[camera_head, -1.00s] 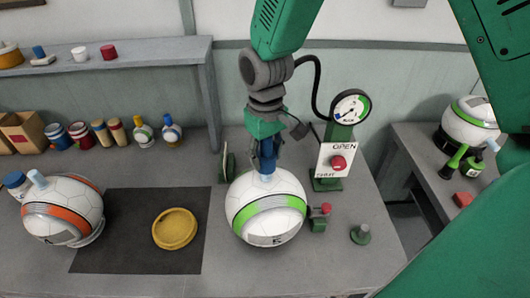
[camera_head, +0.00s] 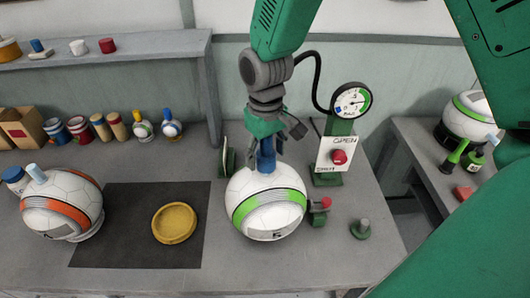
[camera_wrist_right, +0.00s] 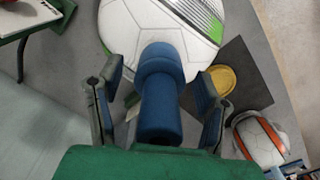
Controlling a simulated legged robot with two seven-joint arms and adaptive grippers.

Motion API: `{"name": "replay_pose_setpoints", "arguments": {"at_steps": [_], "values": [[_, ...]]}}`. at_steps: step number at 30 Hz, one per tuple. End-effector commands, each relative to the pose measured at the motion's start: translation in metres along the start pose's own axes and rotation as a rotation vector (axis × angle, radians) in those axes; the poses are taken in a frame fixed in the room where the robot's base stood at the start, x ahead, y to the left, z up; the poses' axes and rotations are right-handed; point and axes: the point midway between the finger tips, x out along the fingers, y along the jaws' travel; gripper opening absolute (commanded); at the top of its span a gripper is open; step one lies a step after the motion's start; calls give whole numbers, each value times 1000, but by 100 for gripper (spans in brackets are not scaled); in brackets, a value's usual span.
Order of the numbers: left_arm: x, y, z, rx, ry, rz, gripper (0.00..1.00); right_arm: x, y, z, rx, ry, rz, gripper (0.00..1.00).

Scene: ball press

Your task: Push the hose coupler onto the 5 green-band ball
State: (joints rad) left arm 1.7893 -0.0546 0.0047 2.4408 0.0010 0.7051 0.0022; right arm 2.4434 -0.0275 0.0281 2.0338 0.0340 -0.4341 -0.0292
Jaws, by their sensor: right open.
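The white ball with a green band (camera_head: 266,207) and a dark "5" low on its front stands on the bench. The blue hose coupler (camera_head: 265,158) stands upright on top of the ball; whether it is fully seated I cannot tell. My right gripper (camera_head: 275,132) is above the ball. In the wrist view the coupler (camera_wrist_right: 160,110) stands between the right gripper's (camera_wrist_right: 158,85) spread fingers, with gaps on both sides. The ball's top (camera_wrist_right: 165,22) shows beyond the coupler. My left gripper is not in view.
A gauge (camera_head: 351,101) with a black hose and a red-button panel (camera_head: 334,154) stand right of the ball. A yellow dish (camera_head: 174,223) lies on a black mat (camera_head: 130,255). An orange-band ball (camera_head: 62,208) stands at left. Another green-band ball (camera_head: 470,118) is on the right table.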

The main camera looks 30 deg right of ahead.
Motion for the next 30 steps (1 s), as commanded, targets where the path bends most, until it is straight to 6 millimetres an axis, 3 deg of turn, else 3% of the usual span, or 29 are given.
{"name": "replay_pose_setpoints", "arguments": {"at_steps": [5, 15, 21, 30], "values": [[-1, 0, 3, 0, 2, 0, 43, -10, 0, -1, 0, 3, 0, 61], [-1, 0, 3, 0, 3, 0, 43, -78, 0, -2, 0, 6, 0, 61], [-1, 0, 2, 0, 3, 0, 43, -108, 0, -2, 0, 2, 0, 61], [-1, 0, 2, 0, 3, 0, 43, -119, 0, -2, 0, -1, 0, 61]]}}
